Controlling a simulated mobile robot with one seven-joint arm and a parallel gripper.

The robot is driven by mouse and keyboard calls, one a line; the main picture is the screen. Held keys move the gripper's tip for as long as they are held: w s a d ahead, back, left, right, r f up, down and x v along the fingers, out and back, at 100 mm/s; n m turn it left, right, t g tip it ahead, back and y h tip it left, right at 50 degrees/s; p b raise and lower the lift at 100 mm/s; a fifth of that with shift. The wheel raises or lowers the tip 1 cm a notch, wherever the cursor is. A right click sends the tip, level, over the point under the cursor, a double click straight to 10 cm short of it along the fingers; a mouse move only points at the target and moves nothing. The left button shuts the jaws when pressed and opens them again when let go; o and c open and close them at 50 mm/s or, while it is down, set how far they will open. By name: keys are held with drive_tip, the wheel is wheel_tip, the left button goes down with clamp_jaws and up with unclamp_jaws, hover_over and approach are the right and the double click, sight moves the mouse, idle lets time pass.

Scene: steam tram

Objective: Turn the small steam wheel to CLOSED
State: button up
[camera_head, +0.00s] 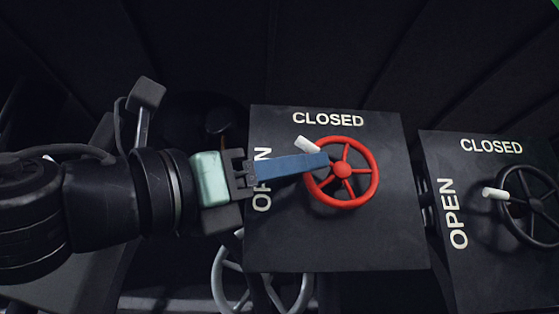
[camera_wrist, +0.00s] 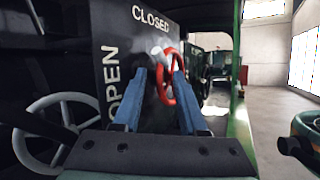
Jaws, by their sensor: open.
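A red spoked wheel (camera_head: 373,185) sits on a black plate (camera_head: 280,240) marked CLOSED above it and OPEN at its left. Its white handle (camera_head: 306,144) points to the upper left, between the two words. My gripper (camera_head: 326,161) reaches in from the left, its blue fingertips at the wheel's upper left rim, just below the handle. In the wrist view my gripper (camera_wrist: 159,77) has its two blue fingers apart, and the red wheel (camera_wrist: 163,88) shows between and beyond the tips. I cannot tell whether the fingers touch the rim.
A second black plate (camera_head: 480,255) with OPEN and CLOSED carries a black wheel (camera_head: 535,207) with a white handle (camera_head: 494,193) at its left. A grey wheel (camera_head: 220,285) lies below the first plate; it also shows in the wrist view (camera_wrist: 28,137). The wrist view shows open floor at right.

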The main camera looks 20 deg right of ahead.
drive_tip(key=shift+w+d+r, duration=0.15)
drive_tip(key=shift+d, duration=0.4)
drive_tip(key=shift+r, duration=0.1)
clamp_jaws()
drive_tip(key=shift+a+r, duration=0.1)
